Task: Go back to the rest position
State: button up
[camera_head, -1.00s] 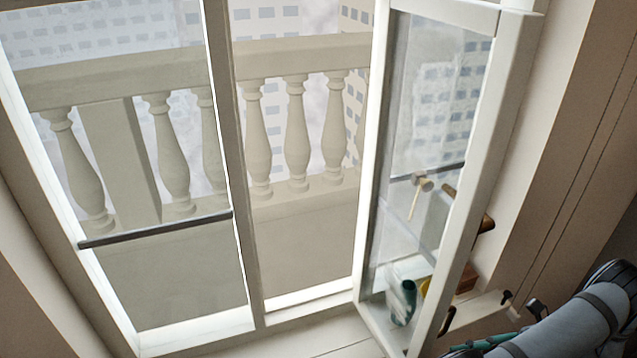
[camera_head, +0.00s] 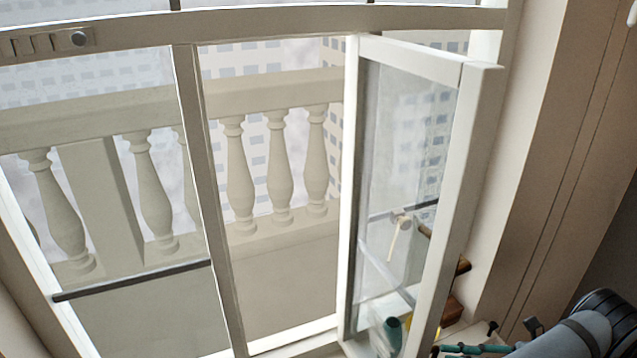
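A window fills most of the head camera view. Its right-hand sash (camera_head: 455,190) stands swung open into the room, with a light handle (camera_head: 400,222) seen through its glass. The left pane is in its frame, with a dark bar (camera_head: 130,280) across it. Part of my grey arm shows at the bottom right corner. My gripper's fingers do not show, so I cannot see whether they hold anything.
Behind the open sash, near the sill, are a green object (camera_head: 392,330), a yellow thing and a reddish-brown block (camera_head: 452,310). A brown wooden rod end (camera_head: 463,265) sticks out by the sash. A stone balustrade (camera_head: 240,180) stands outside. Plain wall lies to the right.

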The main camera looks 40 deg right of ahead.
jog(key=x, duration=0.2)
jog(key=shift+w+a, duration=0.25)
jog(key=shift+a, duration=0.1)
